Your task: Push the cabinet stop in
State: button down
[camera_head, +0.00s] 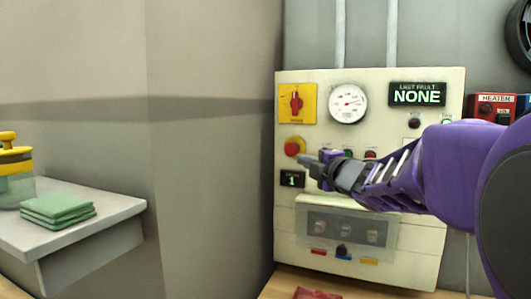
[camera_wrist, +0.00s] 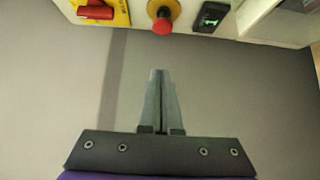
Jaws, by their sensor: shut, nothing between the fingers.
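The cabinet stop is a red mushroom button (camera_head: 291,148) on a yellow base, on the left part of the cream cabinet front (camera_head: 284,222). In the wrist view the red button (camera_wrist: 162,26) is at the top, straight ahead of the fingertips. My gripper (camera_head: 304,160) is just right of and below the button in the head view. Its two fingers (camera_wrist: 158,76) are shut together with nothing between them. In the wrist view a gap shows between fingertips and button; the head view does not settle how far apart they are.
A red rotary switch on a yellow plate (camera_head: 297,103) is above the button, a small display reading 1 (camera_head: 292,179) below it. A dial gauge (camera_head: 347,103) and "NONE" display (camera_head: 417,94) are higher up. A shelf (camera_head: 120,214) holds green cloths (camera_head: 58,208) at left.

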send_near(287, 149)
jog(key=w+a, duration=0.2)
jog(key=a, duration=0.2)
jog(key=shift+w+d+p, duration=0.35)
jog(key=shift+w+p, duration=0.05)
jog(key=shift+w, duration=0.2)
jog(key=shift+w+d+p, duration=0.3)
jog(key=shift+w+p, duration=0.05)
jog(key=shift+w, duration=0.2)
jog(key=shift+w+d, duration=0.35)
jog(key=shift+w, duration=0.3)
jog(key=shift+w, duration=0.1)
